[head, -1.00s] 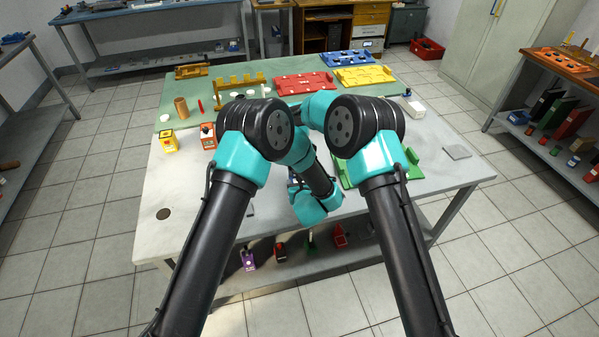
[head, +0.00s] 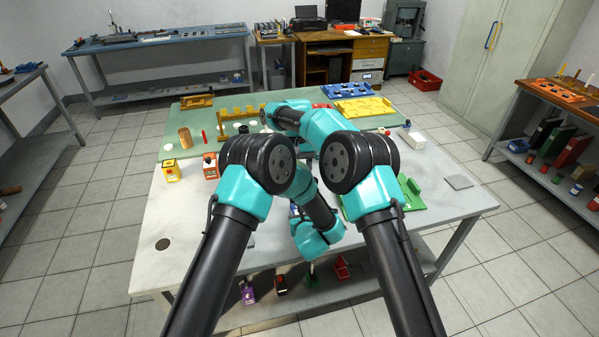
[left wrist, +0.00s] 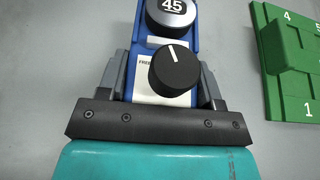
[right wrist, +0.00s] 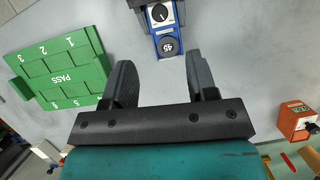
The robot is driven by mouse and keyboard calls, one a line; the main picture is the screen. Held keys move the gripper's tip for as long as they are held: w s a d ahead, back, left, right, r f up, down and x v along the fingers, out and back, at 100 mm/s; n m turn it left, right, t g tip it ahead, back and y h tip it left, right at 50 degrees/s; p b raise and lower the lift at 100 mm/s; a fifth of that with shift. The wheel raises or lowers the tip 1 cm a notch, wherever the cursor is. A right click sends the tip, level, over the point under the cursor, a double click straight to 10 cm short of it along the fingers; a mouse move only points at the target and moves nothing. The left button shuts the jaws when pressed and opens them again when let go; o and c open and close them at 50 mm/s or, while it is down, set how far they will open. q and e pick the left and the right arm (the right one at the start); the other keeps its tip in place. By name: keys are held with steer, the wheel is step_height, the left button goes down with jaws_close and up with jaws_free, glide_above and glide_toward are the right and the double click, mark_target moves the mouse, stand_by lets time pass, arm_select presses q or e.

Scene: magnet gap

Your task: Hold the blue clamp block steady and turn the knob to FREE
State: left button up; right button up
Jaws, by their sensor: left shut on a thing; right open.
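My left gripper (left wrist: 160,88) is shut on the block, one finger on each side. In the right wrist view the block (right wrist: 168,48) is at the top, beyond the fingertips of my right gripper (right wrist: 160,75), which is open and empty. In the head view my arms hide both grippers and most of the block.
A green numbered tray marked PASS (right wrist: 65,68) lies beside the block. A red-orange box (right wrist: 296,120) stands at the right in the right wrist view. A yellow box (head: 171,171) stands on the table's left. The front left of the table is clear.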

steer(key=shift+d+m+y, duration=0.35)
steer(key=shift+d+m, duration=0.1)
steer(key=shift+m, duration=0.5)
steer(key=shift+d+m+y, duration=0.35)
steer(key=shift+d+m, duration=0.05)
steer(key=shift+m, duration=0.55)
steer(key=x, duration=1.2)
steer(key=shift+c, duration=0.4)
steer(key=c, duration=0.9)
steer(key=shift+o, duration=0.2)
steer(key=shift+a+n+h, duration=0.1)
steer(key=shift+n+h, duration=0.5)
steer(key=shift+n, duration=1)
